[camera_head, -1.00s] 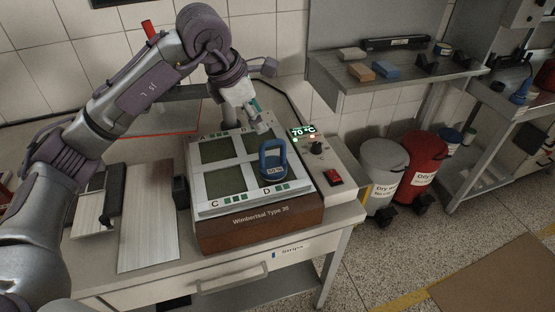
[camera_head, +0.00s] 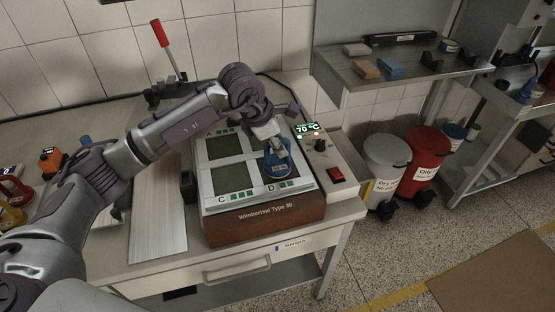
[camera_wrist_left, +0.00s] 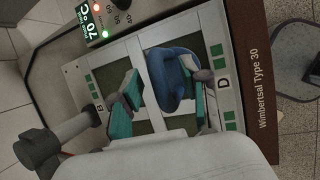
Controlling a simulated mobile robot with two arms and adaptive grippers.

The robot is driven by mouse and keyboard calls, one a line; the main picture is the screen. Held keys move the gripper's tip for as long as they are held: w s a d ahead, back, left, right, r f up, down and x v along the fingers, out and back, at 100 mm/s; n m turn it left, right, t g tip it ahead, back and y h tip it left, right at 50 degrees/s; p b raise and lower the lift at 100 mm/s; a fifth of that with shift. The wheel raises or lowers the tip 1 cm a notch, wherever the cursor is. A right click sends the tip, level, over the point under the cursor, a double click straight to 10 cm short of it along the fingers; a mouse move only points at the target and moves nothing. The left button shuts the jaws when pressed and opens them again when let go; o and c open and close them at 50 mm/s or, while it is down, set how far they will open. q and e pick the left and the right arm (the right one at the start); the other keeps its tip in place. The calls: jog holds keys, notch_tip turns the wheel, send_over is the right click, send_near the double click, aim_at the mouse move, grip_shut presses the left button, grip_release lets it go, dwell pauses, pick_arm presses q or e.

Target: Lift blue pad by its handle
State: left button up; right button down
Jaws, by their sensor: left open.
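The blue pad (camera_head: 278,171) with its loop handle sits at the D corner of the heated plate (camera_head: 235,203) on the Wimbertsal Type 30 box. My left gripper (camera_head: 277,147) is right above the pad and covers part of its handle. In the left wrist view the blue pad (camera_wrist_left: 170,78) lies between the spread teal fingertips of my gripper (camera_wrist_left: 164,90). The right fingertip is close beside the handle and the left one is apart from it; contact cannot be told. My right gripper is not in view.
A control panel (camera_head: 322,160) reading 70 °C, with a red switch, adjoins the plate on the right. A small black block (camera_head: 188,186) stands left of the box. A lever with a red handle (camera_head: 160,34) rises behind. Coloured tools lie at the far left.

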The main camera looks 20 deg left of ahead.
pick_arm(q)
jog(key=shift+c, duration=0.4)
grip_shut()
jog(key=shift+r, duration=0.15)
jog(key=shift+w+r, duration=0.1)
